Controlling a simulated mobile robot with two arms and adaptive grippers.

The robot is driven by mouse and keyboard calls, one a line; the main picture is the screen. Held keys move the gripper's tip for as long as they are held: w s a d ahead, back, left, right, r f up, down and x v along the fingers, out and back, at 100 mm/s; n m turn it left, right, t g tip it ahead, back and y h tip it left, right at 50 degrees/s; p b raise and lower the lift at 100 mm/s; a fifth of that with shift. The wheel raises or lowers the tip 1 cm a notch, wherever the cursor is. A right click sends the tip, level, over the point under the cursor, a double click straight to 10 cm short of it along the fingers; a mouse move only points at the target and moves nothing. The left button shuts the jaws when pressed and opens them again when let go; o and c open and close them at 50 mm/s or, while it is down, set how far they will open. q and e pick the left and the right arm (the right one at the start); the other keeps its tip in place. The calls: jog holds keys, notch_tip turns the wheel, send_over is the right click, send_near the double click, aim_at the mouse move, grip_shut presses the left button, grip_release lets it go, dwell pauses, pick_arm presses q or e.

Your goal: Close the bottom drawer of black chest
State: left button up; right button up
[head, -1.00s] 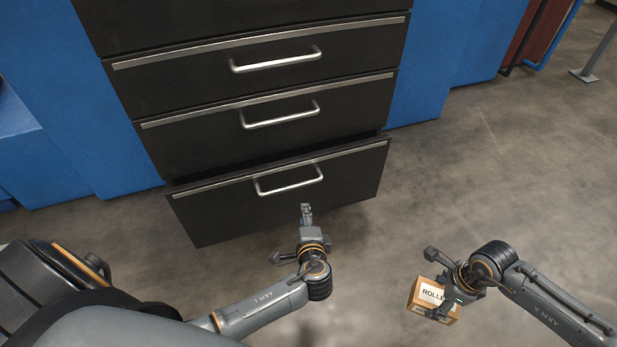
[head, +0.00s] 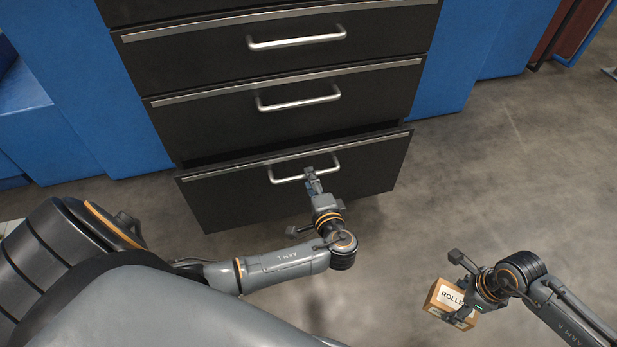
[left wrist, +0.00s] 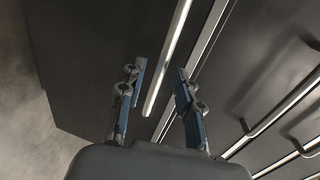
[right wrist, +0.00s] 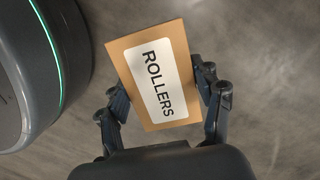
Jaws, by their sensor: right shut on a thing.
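The black chest (head: 133,50) stands ahead of me with several drawers. Its bottom drawer (head: 225,206) is pulled out a little, with a dark gap above its front. My left gripper (head: 310,176) is at the right part of that drawer's silver handle (head: 285,180). In the left wrist view, the fingers of my left gripper (left wrist: 158,90) are apart, with the handle bar (left wrist: 168,60) between them; contact cannot be told. My right gripper (head: 459,289) is shut on a cardboard box (head: 441,298) labelled ROLLERS, which also shows in the right wrist view (right wrist: 150,41).
The drawers above, such as the second from the bottom (head: 205,122), look shut. Blue units (head: 80,120) flank the chest on both sides. The grey concrete floor (head: 490,175) is clear to the right.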

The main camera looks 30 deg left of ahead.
pick_arm(q)
jog(key=shift+b+x, duration=0.35)
jog(key=shift+x, duration=1.3)
grip_shut()
